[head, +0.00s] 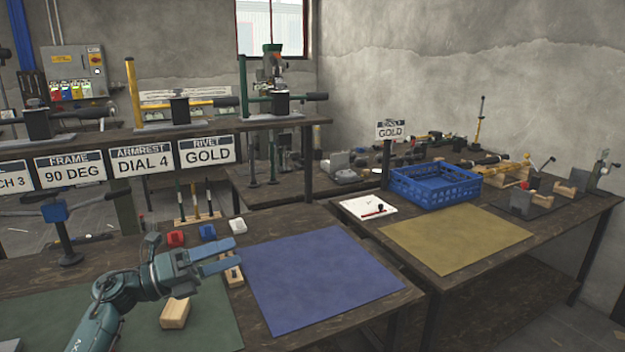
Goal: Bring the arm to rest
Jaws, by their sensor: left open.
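My left arm comes in from the lower left over the near table. My left gripper (212,260) is open, its two blue-grey fingers pointing right toward the left edge of the blue mat (325,275). Nothing shows between the fingers. A small wooden piece with dark spots (235,277) lies just below the fingertips in the picture, partly hidden by them. A wooden block (175,314) sits on the green mat (215,325) below the gripper. I cannot tell how high the gripper is above the table. My right gripper is not in view.
Red (176,239), blue (207,232) and white (238,226) small parts stand behind the gripper. A blue crate (435,187) and a yellow mat (455,237) are on the right table. A shelf with presses and signs (207,151) stands behind. The blue mat is clear.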

